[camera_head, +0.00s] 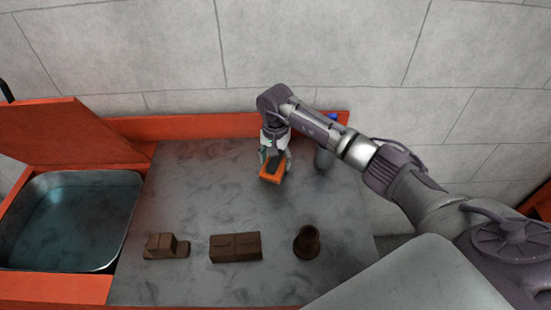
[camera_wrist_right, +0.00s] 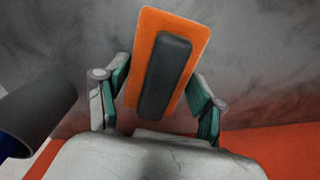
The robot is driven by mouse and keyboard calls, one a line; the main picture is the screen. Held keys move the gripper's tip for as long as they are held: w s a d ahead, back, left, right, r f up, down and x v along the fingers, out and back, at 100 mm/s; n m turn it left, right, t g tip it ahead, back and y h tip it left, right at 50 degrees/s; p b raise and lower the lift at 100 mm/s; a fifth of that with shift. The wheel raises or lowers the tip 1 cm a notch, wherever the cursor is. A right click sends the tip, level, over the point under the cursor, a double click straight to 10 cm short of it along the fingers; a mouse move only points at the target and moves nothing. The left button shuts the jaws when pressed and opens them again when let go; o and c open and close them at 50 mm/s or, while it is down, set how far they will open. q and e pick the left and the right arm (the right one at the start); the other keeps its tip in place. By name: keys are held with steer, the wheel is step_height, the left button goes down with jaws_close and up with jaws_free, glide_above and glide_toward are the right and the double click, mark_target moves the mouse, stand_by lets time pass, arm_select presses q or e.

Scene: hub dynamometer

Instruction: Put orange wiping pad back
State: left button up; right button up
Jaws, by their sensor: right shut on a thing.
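The orange wiping pad (camera_head: 271,177) has a dark grey grip block on top and is at the back middle of the grey worktop (camera_head: 200,190). My right gripper (camera_head: 274,156) is shut on the pad. In the right wrist view the pad (camera_wrist_right: 192,33) lies between the two teal-lined fingers of my right gripper (camera_wrist_right: 160,100), which flank its grey block (camera_wrist_right: 165,78). I cannot tell whether the pad touches the worktop or is just above it. My left gripper is not in view.
A grey cylinder with a blue end (camera_head: 324,155) stands close right of my right gripper. A stepped brown block (camera_head: 163,246), a brown box (camera_head: 235,247) and a brown round piece (camera_head: 307,242) line the front. A water-filled basin (camera_head: 70,220) is left. An orange ledge (camera_head: 190,125) runs behind.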

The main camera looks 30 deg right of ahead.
mark_target(275, 158)
steer(key=shift+f, duration=0.15)
steer(key=o, duration=1.1)
step_height(275, 158, up, 12)
steer(key=b, duration=0.3)
steer(key=shift+r, duration=0.2)
